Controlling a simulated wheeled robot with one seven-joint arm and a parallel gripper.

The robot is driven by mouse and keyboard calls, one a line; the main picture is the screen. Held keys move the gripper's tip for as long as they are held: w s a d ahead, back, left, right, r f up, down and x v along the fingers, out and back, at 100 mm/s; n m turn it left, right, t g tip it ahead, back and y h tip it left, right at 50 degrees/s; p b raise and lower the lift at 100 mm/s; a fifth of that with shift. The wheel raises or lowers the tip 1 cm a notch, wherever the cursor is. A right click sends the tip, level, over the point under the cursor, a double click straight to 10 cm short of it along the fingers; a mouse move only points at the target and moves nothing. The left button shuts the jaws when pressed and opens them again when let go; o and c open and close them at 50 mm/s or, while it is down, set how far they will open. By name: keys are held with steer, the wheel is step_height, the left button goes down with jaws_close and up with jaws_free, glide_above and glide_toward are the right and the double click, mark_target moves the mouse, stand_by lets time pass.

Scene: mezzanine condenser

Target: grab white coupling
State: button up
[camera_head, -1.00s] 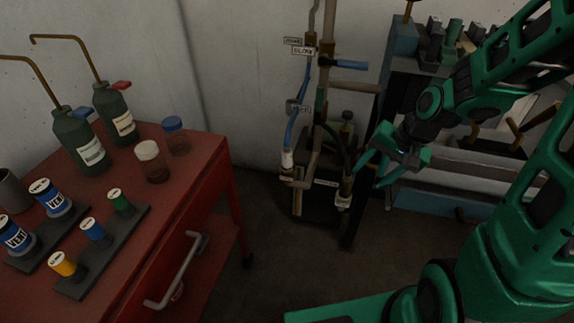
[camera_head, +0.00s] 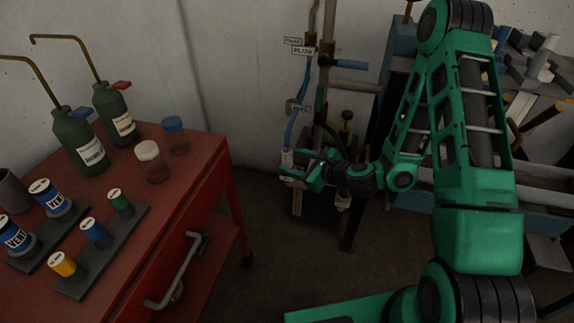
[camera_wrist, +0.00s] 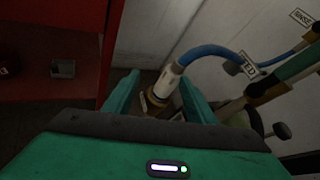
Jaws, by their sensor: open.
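The white coupling (camera_wrist: 170,82) is a pale sleeve on the end of a blue hose (camera_wrist: 212,52), above a brass fitting (camera_wrist: 155,103). In the head view the white coupling (camera_head: 287,157) shows at the lower end of the blue hose, just beyond my gripper (camera_head: 300,172). In the wrist view my gripper (camera_wrist: 160,82) is open, with one green finger on each side of the coupling. Whether either finger touches it, I cannot tell. The coupling's lower part is partly hidden by my gripper in the head view.
A red cart (camera_head: 190,195) with bottles, jars and labelled cylinders stands at left. A second pipe with a pale lower fitting (camera_head: 343,201) hangs right of the coupling. The wall (camera_head: 240,60) is close behind.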

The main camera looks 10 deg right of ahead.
mark_target(291, 162)
steer(key=f+m, duration=0.1)
steer(key=d+m+h, duration=0.1)
steer(key=m, duration=0.1)
steer(key=w+f+m, duration=0.1)
steer(key=m, duration=0.1)
steer(key=shift+w+d+f+t+h, duration=0.1)
steer(key=shift+d+f+t+h, duration=0.2)
steer(key=shift+f+t, duration=0.1)
steer(key=shift+w+a, duration=0.1)
steer(key=shift+w, duration=0.05)
steer(key=x, duration=0.3)
steer(key=shift+w+a+f, duration=0.1)
steer(key=shift+w+a, duration=0.05)
steer(key=x, duration=0.7)
steer(key=shift+f, duration=0.2)
jaws_close()
